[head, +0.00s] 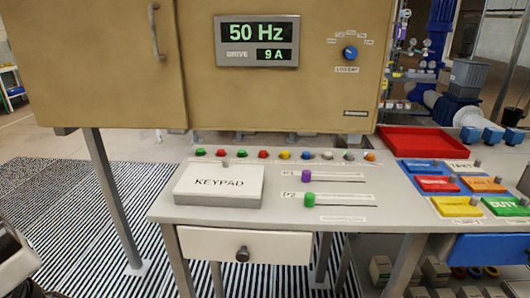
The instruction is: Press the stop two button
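A row of small coloured buttons runs along the back of the grey console desk (385,205). From the left come a green button (200,152), a red button (221,152), another green button (242,153) and a second red button (263,154). Yellow, blue, pale and orange ones follow to the right. Their labels are too small to read, so I cannot tell by text which is stop two. No button is covered. My gripper's fingers do not show; only a white and dark part, probably of my arm, shows at the lower left edge.
A raised keypad cover (219,183) lies in front of the buttons. Purple (306,176) and green (309,199) slider knobs stand to its right. A tan cabinet (110,65) with a display (257,41) rises behind. A red tray (415,142) and coloured plates are at right.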

